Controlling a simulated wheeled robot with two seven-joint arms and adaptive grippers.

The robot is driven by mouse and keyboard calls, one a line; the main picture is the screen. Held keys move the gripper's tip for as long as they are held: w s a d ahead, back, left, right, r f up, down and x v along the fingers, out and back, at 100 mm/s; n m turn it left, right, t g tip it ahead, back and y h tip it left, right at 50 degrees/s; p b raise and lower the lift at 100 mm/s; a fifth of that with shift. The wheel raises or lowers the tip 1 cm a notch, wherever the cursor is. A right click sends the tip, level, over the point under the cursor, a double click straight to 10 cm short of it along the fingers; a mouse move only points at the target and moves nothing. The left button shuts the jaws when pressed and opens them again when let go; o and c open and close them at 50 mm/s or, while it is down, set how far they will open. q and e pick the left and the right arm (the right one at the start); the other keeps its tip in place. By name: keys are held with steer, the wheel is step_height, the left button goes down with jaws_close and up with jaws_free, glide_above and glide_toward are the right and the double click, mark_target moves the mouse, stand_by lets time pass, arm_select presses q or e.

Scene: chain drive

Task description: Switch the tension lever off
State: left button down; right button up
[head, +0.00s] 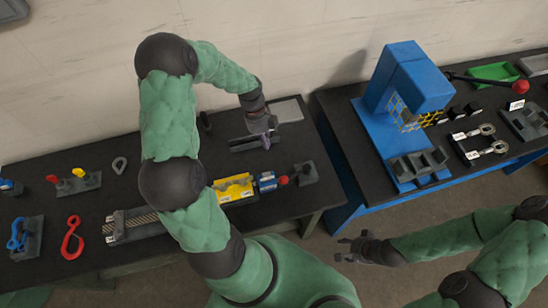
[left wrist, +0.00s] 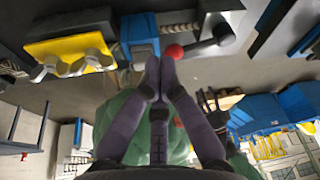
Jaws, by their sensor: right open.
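A red ball knob (head: 283,180) sits at the right end of the chain-drive row, beside a blue block (head: 266,182). In the left wrist view the red knob (left wrist: 174,52) is just beyond my fingertips, with a dark lever-like bar (left wrist: 208,43) beside it. I cannot tell whether they touch or which way the lever is set. My left gripper (head: 264,138) is above the table behind the blue block; its fingertips (left wrist: 160,68) meet, with nothing seen between them. My right gripper (head: 352,248) is open and empty, in front of the gap between the tables.
A yellow block (head: 233,188) stands left of the blue block. A red hook (head: 72,238) and colored-knob holders lie farther left. On the right table are a blue machine (head: 415,75), a long rod with a red ball (head: 520,87) and a green tray (head: 492,73).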

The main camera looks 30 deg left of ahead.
arm_select(q)
steer(key=shift+s+d+f+p, duration=0.35)
steer(key=shift+d+f, duration=0.75)
steer(key=shift+f, duration=0.55)
steer(key=shift+s+d+f+p, duration=0.25)
steer(key=shift+d+f, duration=0.8)
steer(key=shift+f, duration=0.6)
steer(key=shift+s+d+f+p, duration=0.25)
steer(key=shift+s+d+f, duration=0.15)
steer(key=shift+d+f, duration=1)
arm_select(e)
steer(key=shift+r, duration=0.85)
arm_select(q)
steer(key=shift+a+f, duration=0.25)
steer(key=shift+a, duration=0.05)
arm_select(e)
steer(key=shift+f, duration=0.1)
